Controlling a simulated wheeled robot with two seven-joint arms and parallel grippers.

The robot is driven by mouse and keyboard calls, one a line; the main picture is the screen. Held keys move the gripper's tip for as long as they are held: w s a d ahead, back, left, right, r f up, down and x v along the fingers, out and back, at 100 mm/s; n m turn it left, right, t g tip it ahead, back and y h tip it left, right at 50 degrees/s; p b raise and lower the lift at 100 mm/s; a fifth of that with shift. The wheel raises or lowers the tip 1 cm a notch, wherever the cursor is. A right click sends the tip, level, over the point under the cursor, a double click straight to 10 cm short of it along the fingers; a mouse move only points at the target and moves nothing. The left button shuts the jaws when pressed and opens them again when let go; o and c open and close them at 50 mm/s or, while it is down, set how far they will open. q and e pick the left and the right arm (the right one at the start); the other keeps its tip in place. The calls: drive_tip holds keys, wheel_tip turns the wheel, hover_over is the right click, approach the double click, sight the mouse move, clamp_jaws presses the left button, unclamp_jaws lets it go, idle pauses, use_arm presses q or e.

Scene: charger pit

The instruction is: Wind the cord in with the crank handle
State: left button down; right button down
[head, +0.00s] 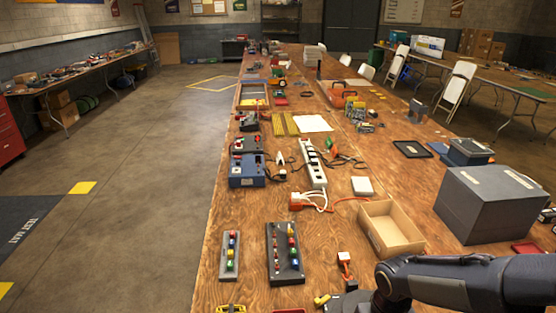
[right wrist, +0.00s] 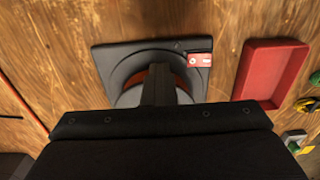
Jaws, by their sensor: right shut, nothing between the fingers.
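A dark square base with a round housing (right wrist: 126,62) sits on the wooden bench in the right wrist view, with a red and white label on one corner and some orange inside. Part of this dark unit (head: 340,301) shows at the bottom of the head view, beside my right arm. A small orange-and-white piece (head: 345,262) stands just beyond it; I cannot tell whether it is a plug or a handle. My right gripper (right wrist: 159,88) is shut and empty over the housing and hides part of it. I cannot make out the crank handle or cord clearly. My left gripper is not in view.
A red tray (right wrist: 245,83) lies beside the dark base. An open cardboard box (head: 373,237), a large grey box (head: 488,213), a power strip (head: 313,166) and two boards with coloured pieces (head: 229,265) (head: 273,267) stand on the bench. Bare wood shows between the boards and cardboard box.

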drive_tip(key=shift+s, duration=0.2)
drive_tip(key=shift+s, duration=1.25)
drive_tip(key=c, duration=2.1)
unclamp_jaws()
drive_tip(key=shift+c, duration=0.2)
drive_tip(key=o, duration=1.7)
drive_tip(key=shift+o, duration=0.2)
drive_tip(key=shift+r, duration=0.1)
wheel_tip(320, 180, up, 8)
drive_tip(key=p, duration=0.7)
